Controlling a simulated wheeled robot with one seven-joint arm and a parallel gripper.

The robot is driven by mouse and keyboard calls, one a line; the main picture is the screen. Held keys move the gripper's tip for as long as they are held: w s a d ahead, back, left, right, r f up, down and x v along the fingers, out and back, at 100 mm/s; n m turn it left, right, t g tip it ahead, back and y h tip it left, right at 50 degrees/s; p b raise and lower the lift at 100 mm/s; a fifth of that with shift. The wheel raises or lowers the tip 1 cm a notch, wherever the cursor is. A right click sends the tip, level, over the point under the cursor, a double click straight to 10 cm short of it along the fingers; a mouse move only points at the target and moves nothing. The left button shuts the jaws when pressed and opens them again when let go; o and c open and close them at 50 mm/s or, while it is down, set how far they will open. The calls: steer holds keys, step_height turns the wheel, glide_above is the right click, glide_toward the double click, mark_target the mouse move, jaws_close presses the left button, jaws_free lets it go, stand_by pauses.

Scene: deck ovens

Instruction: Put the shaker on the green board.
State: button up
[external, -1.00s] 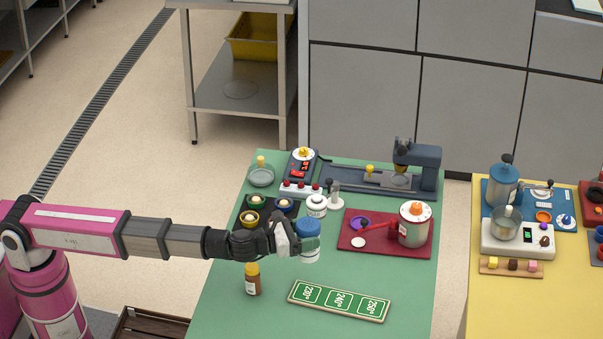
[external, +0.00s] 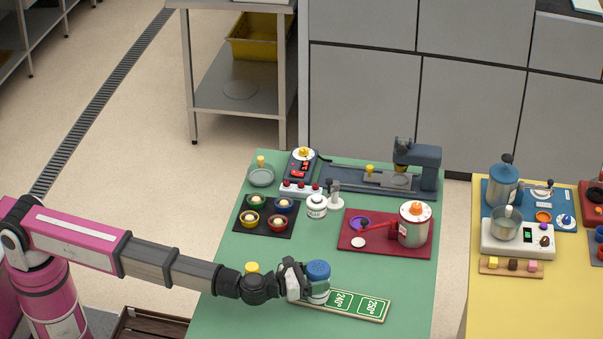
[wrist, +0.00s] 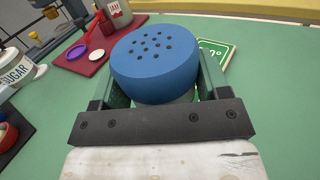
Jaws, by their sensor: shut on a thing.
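The shaker, with a blue cap (external: 318,269) and a pale body, is upright in my gripper (external: 312,288). Its holed blue cap fills the middle of the wrist view (wrist: 155,58), between the two green fingers. The green board (external: 374,306) lies flat on the table, with white temperature labels and a tan edge. The shaker is at the board's left end and hides the leftmost label. I cannot tell whether its base touches the board. Part of the board shows behind the shaker in the wrist view (wrist: 217,53).
A bottle's yellow cap (external: 252,267) shows just behind my arm. A dark mat (external: 243,226) with several small bowls, a white sugar jar (external: 316,206) and a red mat (external: 352,244) with a jam pot (external: 414,228) stand farther back. Green table in front of the red mat is clear.

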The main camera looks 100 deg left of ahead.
steer(key=o, duration=1)
steer(key=shift+f, duration=0.1)
steer(key=shift+o, duration=0.2)
steer(key=shift+s, duration=0.1)
steer(key=v, duration=1.2)
